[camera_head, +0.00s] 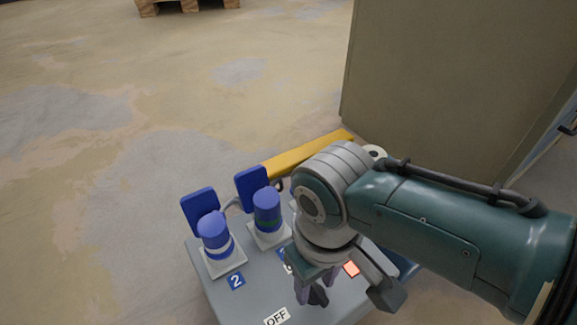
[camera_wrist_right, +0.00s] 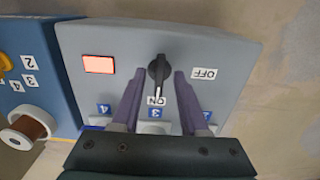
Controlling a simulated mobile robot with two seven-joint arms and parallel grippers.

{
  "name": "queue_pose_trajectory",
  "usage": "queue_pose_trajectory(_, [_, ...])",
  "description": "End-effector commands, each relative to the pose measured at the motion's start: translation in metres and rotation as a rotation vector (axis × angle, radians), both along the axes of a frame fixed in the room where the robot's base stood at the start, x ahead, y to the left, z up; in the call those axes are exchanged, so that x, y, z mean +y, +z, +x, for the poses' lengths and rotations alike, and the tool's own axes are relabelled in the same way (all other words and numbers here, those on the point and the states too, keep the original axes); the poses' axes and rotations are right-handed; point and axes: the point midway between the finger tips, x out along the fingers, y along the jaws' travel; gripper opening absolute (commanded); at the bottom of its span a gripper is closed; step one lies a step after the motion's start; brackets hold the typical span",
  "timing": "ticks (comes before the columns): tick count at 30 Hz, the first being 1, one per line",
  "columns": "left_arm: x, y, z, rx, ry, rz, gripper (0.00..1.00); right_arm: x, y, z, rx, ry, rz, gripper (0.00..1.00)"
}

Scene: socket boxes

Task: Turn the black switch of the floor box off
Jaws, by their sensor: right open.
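The grey floor box (camera_head: 232,298) stands on the floor at the bottom of the head view, mostly behind my right arm. Its black switch (camera_wrist_right: 158,68) shows in the wrist view, its handle pointing at the ON label (camera_wrist_right: 155,100). The OFF label (camera_wrist_right: 204,74) is to the right of the switch. An orange-red lamp (camera_wrist_right: 98,64) looks lit on the left. My right gripper (camera_wrist_right: 160,78) is open, its purple fingers on either side of the switch with gaps showing. In the head view the switch (camera_head: 318,296) is partly hidden by the gripper. My left gripper is out of view.
Two blue plugs (camera_head: 214,230) (camera_head: 267,205) with raised blue lids stand on the box's left part. A yellow bar (camera_head: 305,153) and a large cabinet (camera_head: 450,80) are behind. Left floor is clear.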

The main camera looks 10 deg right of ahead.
Motion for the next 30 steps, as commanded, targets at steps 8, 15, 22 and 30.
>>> queue_pose_trajectory(8, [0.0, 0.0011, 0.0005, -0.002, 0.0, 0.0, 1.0, -0.0002, 0.0009, 0.0002, 0.0, 0.0, 0.0, 0.23])
queue_pose_trajectory(15, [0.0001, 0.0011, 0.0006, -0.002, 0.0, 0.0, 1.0, -0.0002, 0.0008, 0.0001, 0.0, 0.0, 0.0, 0.0])
queue_pose_trajectory(22, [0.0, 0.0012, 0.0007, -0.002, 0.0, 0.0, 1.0, -0.0001, 0.0008, -0.0001, 0.0, 0.0, 0.0, 0.0])
queue_pose_trajectory(30, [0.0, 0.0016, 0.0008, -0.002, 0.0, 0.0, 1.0, -0.0002, 0.0009, 0.0, 0.0, 0.006, 0.0, 0.0])
